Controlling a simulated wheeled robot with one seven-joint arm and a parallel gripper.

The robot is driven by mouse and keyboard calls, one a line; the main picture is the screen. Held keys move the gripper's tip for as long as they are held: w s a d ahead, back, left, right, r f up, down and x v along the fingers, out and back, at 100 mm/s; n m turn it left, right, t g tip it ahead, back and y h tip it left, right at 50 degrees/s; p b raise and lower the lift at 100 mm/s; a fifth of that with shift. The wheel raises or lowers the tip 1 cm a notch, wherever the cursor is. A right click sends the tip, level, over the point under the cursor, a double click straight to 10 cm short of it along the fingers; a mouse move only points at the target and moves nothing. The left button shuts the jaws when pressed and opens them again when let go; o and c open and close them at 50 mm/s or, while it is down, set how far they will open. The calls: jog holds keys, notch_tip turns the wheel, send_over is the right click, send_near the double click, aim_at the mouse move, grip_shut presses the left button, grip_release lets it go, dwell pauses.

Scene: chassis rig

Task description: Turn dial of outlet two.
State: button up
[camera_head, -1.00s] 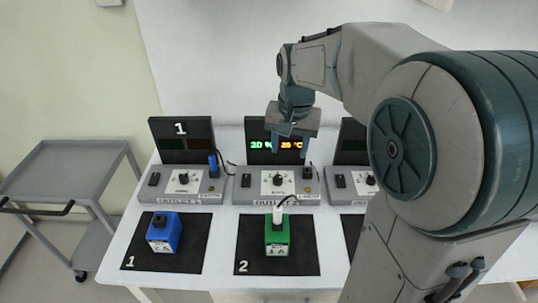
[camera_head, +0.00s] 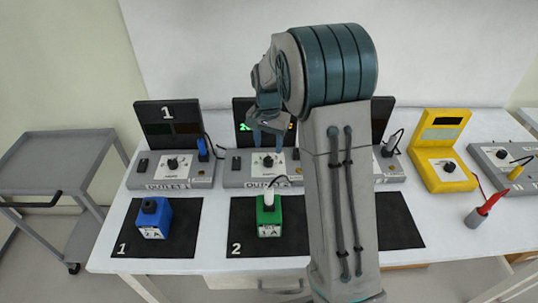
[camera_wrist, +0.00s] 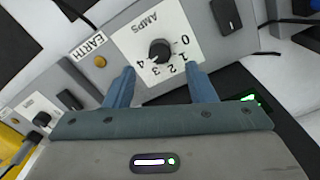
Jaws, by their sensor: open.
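Outlet two (camera_head: 234,180) is a grey unit in the middle-left of the bench in the head view. Its black dial (camera_head: 268,161) sits on a white plate. In the wrist view the dial (camera_wrist: 160,50) shows close up on the plate marked AMPS, 0 to 4. I cannot tell its setting for sure. My gripper (camera_head: 269,143) is open and empty, pointing down just above and behind the dial. In the wrist view its two fingers (camera_wrist: 163,87) straddle the dial's near side, apart from it. The lit display (camera_head: 245,127) behind is partly hidden by my gripper.
A green plug block (camera_head: 268,217) with a white plug stands on mat 2 before outlet two. Outlet one (camera_head: 172,172) and a blue block (camera_head: 154,218) are left. A yellow meter (camera_head: 442,150) stands right. My arm hides much of outlet three.

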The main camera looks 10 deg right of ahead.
aim_at(269, 159)
notch_tip(269, 159, down, 6)
jog(key=shift+r, duration=0.15)
jog(key=c, duration=1)
